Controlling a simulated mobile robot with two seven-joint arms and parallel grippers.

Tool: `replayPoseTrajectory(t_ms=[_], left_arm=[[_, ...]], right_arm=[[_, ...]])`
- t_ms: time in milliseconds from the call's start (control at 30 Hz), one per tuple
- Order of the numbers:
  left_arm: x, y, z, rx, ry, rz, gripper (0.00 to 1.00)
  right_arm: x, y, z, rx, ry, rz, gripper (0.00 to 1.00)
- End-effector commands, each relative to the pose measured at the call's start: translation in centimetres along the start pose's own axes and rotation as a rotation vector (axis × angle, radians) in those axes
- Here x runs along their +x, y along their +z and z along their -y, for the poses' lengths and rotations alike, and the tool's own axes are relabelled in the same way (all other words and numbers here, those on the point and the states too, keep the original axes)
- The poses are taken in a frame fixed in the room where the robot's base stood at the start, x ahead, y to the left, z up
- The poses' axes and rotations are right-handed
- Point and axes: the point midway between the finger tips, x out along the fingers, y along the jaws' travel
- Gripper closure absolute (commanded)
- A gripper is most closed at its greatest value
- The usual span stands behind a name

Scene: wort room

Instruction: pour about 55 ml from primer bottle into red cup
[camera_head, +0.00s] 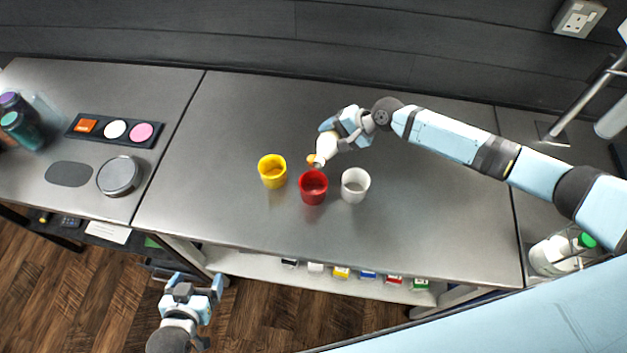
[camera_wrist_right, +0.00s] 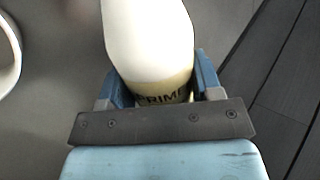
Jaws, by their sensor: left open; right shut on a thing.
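The red cup (camera_head: 313,188) stands upright on the steel bench between a yellow cup and a white cup. My right gripper (camera_head: 346,131) is shut on the primer bottle (camera_head: 327,147), a white bottle tilted with its mouth down towards the red cup, just above its back rim. The right wrist view shows the bottle (camera_wrist_right: 148,40) between the fingers (camera_wrist_right: 152,88), with part of a "PRIME" label in sight. Whether liquid flows, and the level in the red cup, I cannot tell. My left gripper (camera_head: 196,287) is open and empty, low in front of the bench.
The yellow cup (camera_head: 272,171) is left of the red cup and the white cup (camera_head: 355,185) is close on its right. A dark tray with coloured discs (camera_head: 115,130) and a round grey tin (camera_head: 119,176) lie at left. The bench right of the cups is clear.

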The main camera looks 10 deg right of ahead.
Motion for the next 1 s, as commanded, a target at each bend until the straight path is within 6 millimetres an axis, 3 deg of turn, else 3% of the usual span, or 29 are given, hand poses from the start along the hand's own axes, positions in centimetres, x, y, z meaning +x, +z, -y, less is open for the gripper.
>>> replayPoseTrajectory(t_ms=[233, 1000], left_arm=[[0.36, 0.52, 0.00, 0.002, 0.000, 0.000, 0.11], [-0.04, 0.58, 0.05, 0.020, 0.006, 0.001, 0.11]], right_arm=[[1.00, -0.56, -0.92, 0.076, -0.002, 0.074, 0.70], [0.91, -0.57, -0.86, 0.089, -0.002, 0.087, 0.70]])
